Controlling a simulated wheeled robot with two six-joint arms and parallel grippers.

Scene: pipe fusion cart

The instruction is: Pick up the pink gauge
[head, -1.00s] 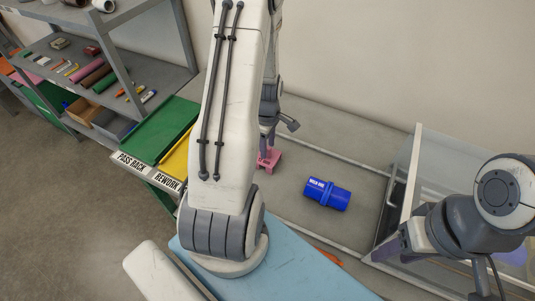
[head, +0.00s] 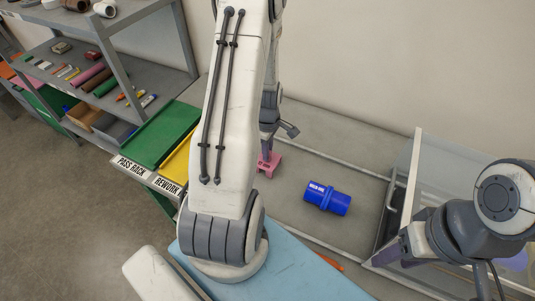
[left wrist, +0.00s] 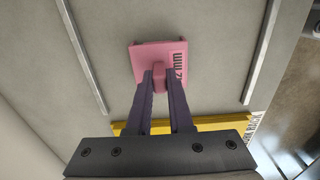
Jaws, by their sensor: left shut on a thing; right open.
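The pink gauge (head: 269,162) is on the grey cart top in the head view, partly hidden behind my left arm. In the left wrist view the pink gauge (left wrist: 172,58) shows a flat plate with dark lettering and a small raised grip. My left gripper (left wrist: 160,72) is shut on that grip; in the head view its tips (head: 266,150) meet the gauge from above. Whether the gauge touches the surface is hard to tell. My right gripper (head: 385,255) is open and empty at the right, by the clear-sided box.
A blue pipe coupling (head: 327,198) lies right of the gauge. A clear-sided box (head: 408,185) stands at the right. A green tray (head: 160,135) and a yellow tray (head: 177,163) lie to the left, with shelves (head: 130,75) behind. A light blue surface (head: 290,265) is in front.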

